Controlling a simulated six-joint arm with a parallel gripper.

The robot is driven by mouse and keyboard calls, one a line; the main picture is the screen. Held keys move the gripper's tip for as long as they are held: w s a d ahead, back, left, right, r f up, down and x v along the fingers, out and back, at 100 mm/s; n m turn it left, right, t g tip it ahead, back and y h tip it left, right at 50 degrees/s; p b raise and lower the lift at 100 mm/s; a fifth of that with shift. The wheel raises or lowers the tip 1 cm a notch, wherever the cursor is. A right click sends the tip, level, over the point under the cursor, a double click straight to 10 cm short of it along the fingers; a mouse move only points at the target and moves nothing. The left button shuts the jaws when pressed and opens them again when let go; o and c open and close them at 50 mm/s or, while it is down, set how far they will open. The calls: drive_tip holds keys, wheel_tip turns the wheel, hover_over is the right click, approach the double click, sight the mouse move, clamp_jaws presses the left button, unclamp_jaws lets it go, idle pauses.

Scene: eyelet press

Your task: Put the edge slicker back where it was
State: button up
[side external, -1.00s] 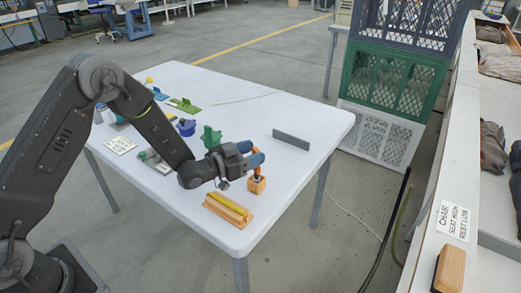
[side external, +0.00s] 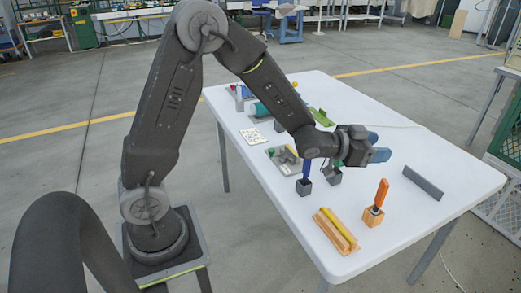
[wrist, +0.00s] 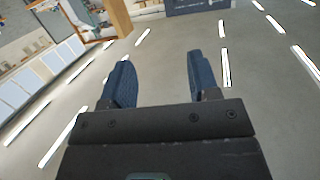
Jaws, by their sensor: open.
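An orange-handled tool (side external: 380,194), which seems to be the edge slicker, stands nearly upright in a small wooden block (side external: 373,217) on the white table. My gripper (side external: 379,147) is above the table, behind and left of the orange tool in the side view, and apart from it. In the wrist view my gripper (wrist: 158,75) has its two blue fingers spread with nothing between them. The tool does not show in the wrist view.
A wooden holder with a yellow bar (side external: 337,229) lies left of the block. A blue-handled tool (side external: 306,170) stands in a dark block. A grey upright plate (side external: 423,184) stands to the right. The table's front right corner (side external: 440,222) is clear.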

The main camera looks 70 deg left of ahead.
drive_tip(key=s+r+n+g+y, duration=0.1)
drive_tip(key=s+r+g, duration=0.1)
drive_tip(key=s, duration=0.8)
drive_tip(key=s+a+r+n+g+y, duration=0.1)
drive_tip(key=s+g, duration=0.3)
drive_tip(key=s, duration=0.6)
drive_tip(key=s+a+r+n+g+y, duration=0.1)
drive_tip(key=s+r+g, duration=0.2)
drive_tip(key=s, duration=0.8)
drive_tip(key=shift+r+n+g+y, duration=0.3)
drive_tip(key=shift+g+y, duration=0.1)
drive_tip(key=shift+g, duration=0.1)
